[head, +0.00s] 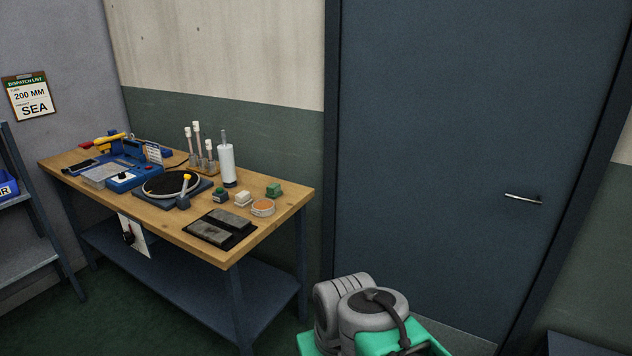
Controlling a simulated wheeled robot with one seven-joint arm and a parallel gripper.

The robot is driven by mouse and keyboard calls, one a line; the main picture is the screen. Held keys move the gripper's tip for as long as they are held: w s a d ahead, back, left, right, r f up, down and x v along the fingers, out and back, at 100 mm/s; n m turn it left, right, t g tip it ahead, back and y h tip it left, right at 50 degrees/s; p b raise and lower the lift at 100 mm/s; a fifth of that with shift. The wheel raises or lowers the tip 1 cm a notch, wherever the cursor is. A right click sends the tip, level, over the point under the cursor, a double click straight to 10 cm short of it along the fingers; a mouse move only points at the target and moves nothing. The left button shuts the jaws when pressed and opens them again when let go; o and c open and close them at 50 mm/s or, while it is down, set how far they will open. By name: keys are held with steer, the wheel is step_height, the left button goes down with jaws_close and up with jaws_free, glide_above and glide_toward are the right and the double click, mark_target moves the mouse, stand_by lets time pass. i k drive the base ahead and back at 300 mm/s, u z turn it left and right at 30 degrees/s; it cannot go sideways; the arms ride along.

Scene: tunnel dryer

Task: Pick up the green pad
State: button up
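A small green block-shaped pad (274,190) lies on the wooden workbench (285,212), near its right end at the back. A second small item with a dark green top (220,193) sits to its left, beyond a whitish block (245,196). I cannot tell its exact kind at this size. My gripper is not in view.
Around the pad are a round orange-topped tin (262,208), a dark tray with grey blocks (240,236), a round black plate (156,184) and a white cylinder (227,167). A closed blue door (440,150) stands right of the bench. Shelving (30,262) is at left.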

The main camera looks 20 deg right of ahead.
mark_target(274, 191)
steer(key=z, duration=0.65)
steer(key=i, duration=2.6)
steer(key=u, duration=4)
